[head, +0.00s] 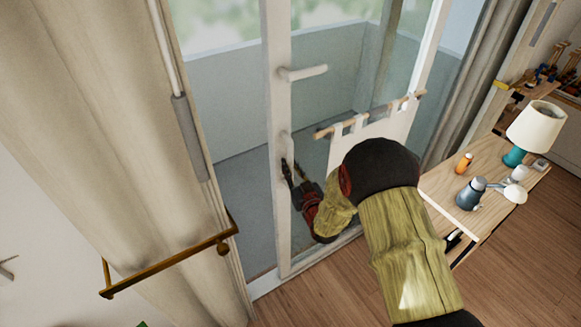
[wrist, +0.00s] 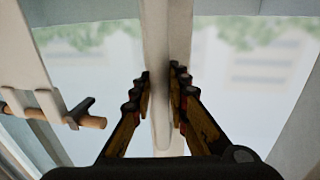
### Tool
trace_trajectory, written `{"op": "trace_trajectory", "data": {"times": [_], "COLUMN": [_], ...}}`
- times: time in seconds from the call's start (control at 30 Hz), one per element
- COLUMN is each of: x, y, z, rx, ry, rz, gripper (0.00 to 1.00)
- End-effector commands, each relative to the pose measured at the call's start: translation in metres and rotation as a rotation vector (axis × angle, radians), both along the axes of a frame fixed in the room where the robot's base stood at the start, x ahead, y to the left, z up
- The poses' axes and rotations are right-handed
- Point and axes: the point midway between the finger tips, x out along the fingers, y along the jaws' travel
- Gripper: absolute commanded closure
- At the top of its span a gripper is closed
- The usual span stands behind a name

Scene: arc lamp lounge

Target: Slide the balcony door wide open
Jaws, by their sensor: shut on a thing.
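The balcony door (head: 274,110) is a glass panel in a white frame, with its left upright standing well to the right of the left jamb. A lever handle (head: 303,72) sticks out to the right from that upright. My gripper (head: 288,175) is at a pale upright pull handle (head: 287,146) lower on the same upright. In the wrist view, my gripper (wrist: 161,88) has one finger on each side of the pull handle (wrist: 160,120) and is shut on it. The fingers' contact is partly hidden in the head view.
A wooden rod (head: 330,132) with a white cloth hangs across the door, partly behind my arm. A beige curtain (head: 95,130) and a brass rail (head: 170,262) are at left. A wooden table (head: 440,185) with a lamp (head: 537,128) stands at right.

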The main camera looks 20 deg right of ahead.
Motion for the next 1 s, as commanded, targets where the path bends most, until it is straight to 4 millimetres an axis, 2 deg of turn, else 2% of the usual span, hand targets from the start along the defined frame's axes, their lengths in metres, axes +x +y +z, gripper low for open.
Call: {"op": "trace_trajectory", "data": {"times": [0.57,0.67,0.77,1.0], "x": [0.0,0.002,0.008,0.028], "y": [0.0,-0.006,-0.023,-0.086], "z": [0.0,-0.001,-0.001,-0.001], "rx": [0.0,0.0,0.001,0.001], "ry": [0.0,-0.001,-0.003,-0.007], "rz": [0.0,-0.001,-0.006,-0.014], "gripper": [1.0,1.0,1.0,1.0]}}
